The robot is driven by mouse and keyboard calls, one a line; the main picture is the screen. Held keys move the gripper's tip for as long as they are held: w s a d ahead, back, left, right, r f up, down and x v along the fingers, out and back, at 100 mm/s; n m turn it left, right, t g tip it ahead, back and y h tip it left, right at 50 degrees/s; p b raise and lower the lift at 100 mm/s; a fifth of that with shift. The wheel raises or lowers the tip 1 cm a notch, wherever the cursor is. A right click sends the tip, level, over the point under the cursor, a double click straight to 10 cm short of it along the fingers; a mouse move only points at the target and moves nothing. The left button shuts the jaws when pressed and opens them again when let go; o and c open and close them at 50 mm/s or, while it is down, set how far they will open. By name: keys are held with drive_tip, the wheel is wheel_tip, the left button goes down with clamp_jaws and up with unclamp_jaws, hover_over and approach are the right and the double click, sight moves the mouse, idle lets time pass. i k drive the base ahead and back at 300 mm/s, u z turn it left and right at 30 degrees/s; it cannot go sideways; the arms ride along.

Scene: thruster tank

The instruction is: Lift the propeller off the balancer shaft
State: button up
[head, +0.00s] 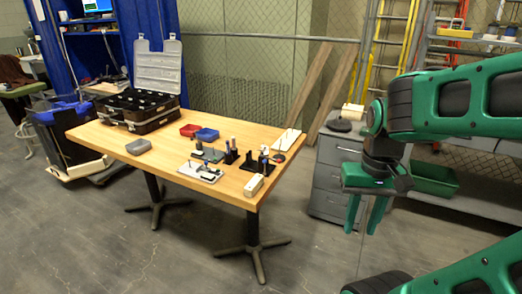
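My gripper (365,222) is at the right, in the air off the table's right end, pointing down. Its two green fingers are apart with nothing between them. A group of small dark stands (250,163) with upright parts is near the table's front right. A white board (199,173) with a dark low fixture on it lies just left of them. The propeller and the balancer shaft are too small to tell apart in this group. My gripper is well away from all of it.
A grey drawer cabinet (332,170) stands behind my gripper. Floor in front is clear.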

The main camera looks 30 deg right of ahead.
sight(264, 149)
drive_tip(key=i, duration=0.9)
